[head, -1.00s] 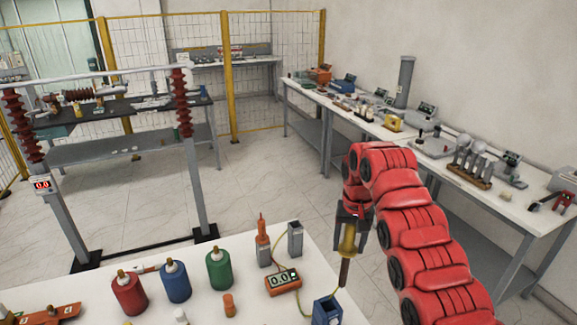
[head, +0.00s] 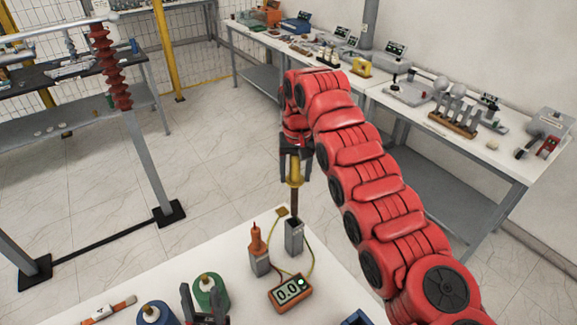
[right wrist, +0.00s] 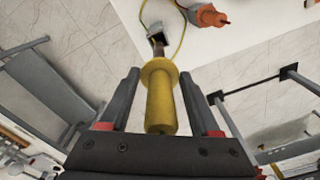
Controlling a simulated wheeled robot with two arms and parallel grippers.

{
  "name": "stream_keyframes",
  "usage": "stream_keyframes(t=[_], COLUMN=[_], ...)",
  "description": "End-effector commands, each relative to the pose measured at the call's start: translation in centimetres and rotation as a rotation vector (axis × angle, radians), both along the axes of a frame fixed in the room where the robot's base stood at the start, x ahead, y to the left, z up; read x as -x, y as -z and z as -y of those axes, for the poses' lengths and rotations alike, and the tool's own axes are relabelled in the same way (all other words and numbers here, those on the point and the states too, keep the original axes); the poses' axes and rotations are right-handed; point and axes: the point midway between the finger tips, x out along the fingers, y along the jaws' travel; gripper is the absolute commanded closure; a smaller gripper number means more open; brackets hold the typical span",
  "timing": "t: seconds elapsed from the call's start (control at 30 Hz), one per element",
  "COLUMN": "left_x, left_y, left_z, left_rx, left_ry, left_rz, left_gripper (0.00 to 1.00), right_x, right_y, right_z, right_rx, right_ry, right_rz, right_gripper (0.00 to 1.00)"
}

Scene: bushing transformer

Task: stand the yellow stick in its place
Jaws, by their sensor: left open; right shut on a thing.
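The yellow stick (head: 295,172) has a yellow handle with a collar and a brown shaft pointing down. My right gripper (head: 295,160) is shut on its handle and holds it about upright. The shaft's lower end is at the mouth of an open grey square holder (head: 294,240); I cannot tell whether it is inside or just above. The right wrist view shows the yellow handle (right wrist: 161,100) between the fingers, with the holder (right wrist: 163,32) beyond its tip. My left gripper (head: 204,306) is open at the bottom edge, near the green bottle (head: 211,288).
An orange stick (head: 257,240) stands in a second grey holder (head: 260,264) just left. A meter (head: 289,292) with cables lies in front. A blue bottle (head: 157,315) and a blue box (head: 358,318) show at the bottom edge.

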Motion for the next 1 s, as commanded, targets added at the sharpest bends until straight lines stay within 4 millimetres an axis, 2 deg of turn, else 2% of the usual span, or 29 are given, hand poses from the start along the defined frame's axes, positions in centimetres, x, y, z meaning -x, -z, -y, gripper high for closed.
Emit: stream_keyframes(t=[0.37, 1.0], left_x=[0.0, 0.0], left_y=[0.1, 0.9], left_z=[0.0, 0.0], left_rx=[0.000, 0.000], left_ry=[0.000, 0.000], left_rz=[0.000, 0.000], left_gripper=[0.50, 0.50], right_x=[0.0, -0.1], right_y=[0.2, 2.6], right_z=[0.0, 0.0], right_rx=[0.000, 0.000], right_ry=[0.000, 0.000], right_rz=[0.000, 0.002], right_gripper=[1.00, 1.00])
